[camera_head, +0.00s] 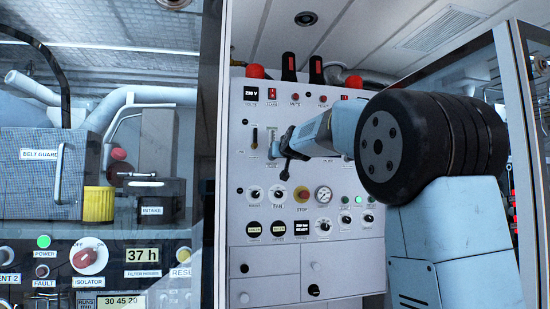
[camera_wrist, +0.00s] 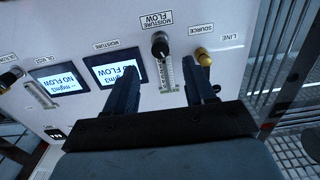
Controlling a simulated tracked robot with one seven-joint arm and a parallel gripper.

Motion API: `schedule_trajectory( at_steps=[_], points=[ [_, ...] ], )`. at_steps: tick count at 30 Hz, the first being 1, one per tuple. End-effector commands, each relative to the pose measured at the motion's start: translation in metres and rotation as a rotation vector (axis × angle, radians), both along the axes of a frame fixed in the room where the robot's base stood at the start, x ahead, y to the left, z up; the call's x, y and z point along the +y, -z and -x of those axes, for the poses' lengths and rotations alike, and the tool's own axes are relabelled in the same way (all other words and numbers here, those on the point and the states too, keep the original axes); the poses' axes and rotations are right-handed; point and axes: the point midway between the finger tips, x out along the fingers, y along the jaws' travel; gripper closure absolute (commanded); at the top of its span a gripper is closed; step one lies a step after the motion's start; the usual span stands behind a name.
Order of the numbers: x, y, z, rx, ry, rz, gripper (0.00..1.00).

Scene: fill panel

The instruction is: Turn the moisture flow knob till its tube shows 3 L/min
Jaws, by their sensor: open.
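In the wrist view the black moisture flow knob (camera_wrist: 160,44) sits on the pale panel beside its "MOISTURE FLOW" label (camera_wrist: 157,20). Its clear scaled tube (camera_wrist: 165,75) runs from the knob down the picture between my fingers. The tube's reading is too small to tell. The "MOISTURE" display (camera_wrist: 118,70) reads "NO FLOW" and is partly hidden by the left finger. My gripper (camera_wrist: 161,66) is open and empty, its fingers on either side of the tube, with the knob beyond the tips. In the head view my gripper (camera_head: 285,147) is close to the panel, and my arm hides the flow knob.
In the wrist view a brass source knob (camera_wrist: 203,54) is close to the right fingertip. A second display (camera_wrist: 55,80) and another black knob (camera_wrist: 8,80) are at the left.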

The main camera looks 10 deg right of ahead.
Motion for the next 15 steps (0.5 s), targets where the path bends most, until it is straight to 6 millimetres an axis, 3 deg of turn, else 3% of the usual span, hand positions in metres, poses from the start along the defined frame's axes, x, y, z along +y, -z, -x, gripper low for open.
schedule_trajectory(
  at_steps=[6,15],
  points=[
    [-0.001,0.001,-0.033,0.001,0.001,0.001,0.46],
    [0.000,0.000,-0.067,0.000,0.001,0.002,0.46]
  ],
)
